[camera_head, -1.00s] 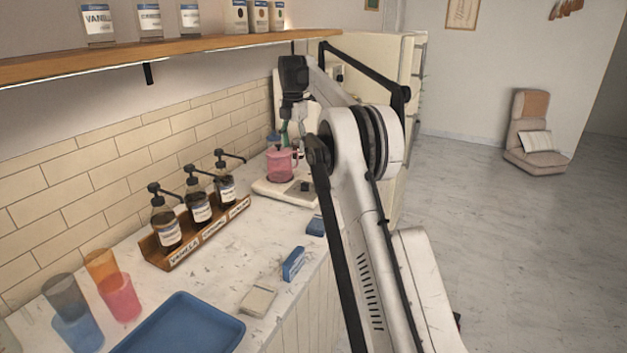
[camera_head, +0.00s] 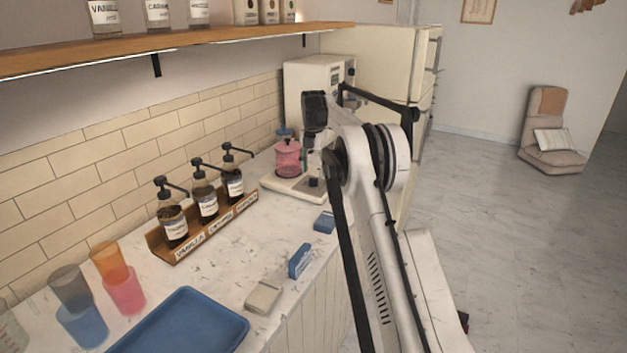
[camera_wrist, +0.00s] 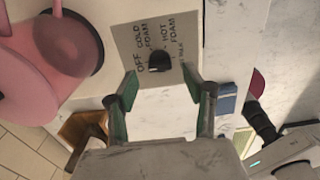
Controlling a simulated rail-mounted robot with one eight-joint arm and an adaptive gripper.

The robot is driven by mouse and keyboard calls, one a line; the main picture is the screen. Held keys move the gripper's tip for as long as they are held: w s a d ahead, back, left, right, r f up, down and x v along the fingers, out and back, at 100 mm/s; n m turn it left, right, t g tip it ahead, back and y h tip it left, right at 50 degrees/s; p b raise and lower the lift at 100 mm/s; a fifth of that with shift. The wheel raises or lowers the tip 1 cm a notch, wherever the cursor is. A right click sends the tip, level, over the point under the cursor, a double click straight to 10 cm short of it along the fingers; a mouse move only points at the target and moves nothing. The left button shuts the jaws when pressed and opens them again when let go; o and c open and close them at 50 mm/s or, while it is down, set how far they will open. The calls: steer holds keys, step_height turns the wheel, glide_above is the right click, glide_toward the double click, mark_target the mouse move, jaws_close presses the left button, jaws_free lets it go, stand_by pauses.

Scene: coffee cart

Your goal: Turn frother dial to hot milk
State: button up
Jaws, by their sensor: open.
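The frother (camera_head: 290,186) is a white base on the counter with a pink jug (camera_head: 287,158) on it. In the wrist view its black dial (camera_wrist: 159,62) sits on a grey panel (camera_wrist: 130,42) lettered OFF, COLD FOAM, HOT FOAM and MILK. The dial's exact setting is hard to read. The pink jug (camera_wrist: 25,80) fills the upper left there. My gripper (camera_wrist: 159,72) is open and empty, with one green finger on each side of the dial's near edge. Whether they touch it I cannot tell. In the head view my gripper (camera_head: 308,155) points down over the frother's right part, partly hidden by my arm.
A wooden rack (camera_head: 222,226) with several syrup pump bottles stands left of the frother. Blue boxes (camera_head: 300,260) lie along the counter's front edge. A blue tray (camera_head: 185,325) and coloured cups (camera_head: 120,283) are nearer. A white machine (camera_head: 300,82) stands behind.

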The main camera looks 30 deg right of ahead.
mark_target(313, 182)
steer(key=shift+f, duration=2.1)
steer(key=c, duration=1.1)
